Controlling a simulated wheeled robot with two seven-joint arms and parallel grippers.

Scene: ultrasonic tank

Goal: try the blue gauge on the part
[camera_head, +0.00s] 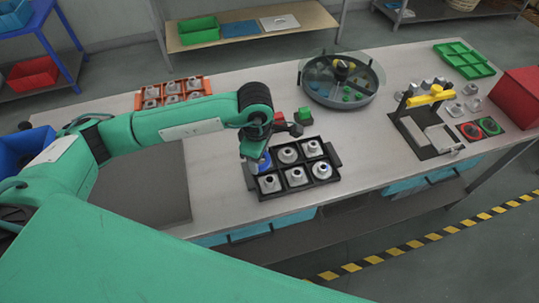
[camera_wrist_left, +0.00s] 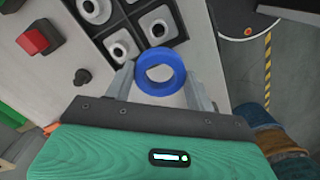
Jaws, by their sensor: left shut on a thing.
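The blue gauge (camera_wrist_left: 160,90) is a thick ring, held between the two fingers of my left gripper (camera_wrist_left: 162,85) in the left wrist view. My right gripper is not in view.
A red button box (camera_head: 279,118) and a green one (camera_head: 304,115) stand behind the tray. A round grey tank (camera_head: 372,92) stands farther back. An orange rack (camera_head: 208,85) with parts is at back left. A yellow-handled fixture (camera_head: 430,100) stands at right.

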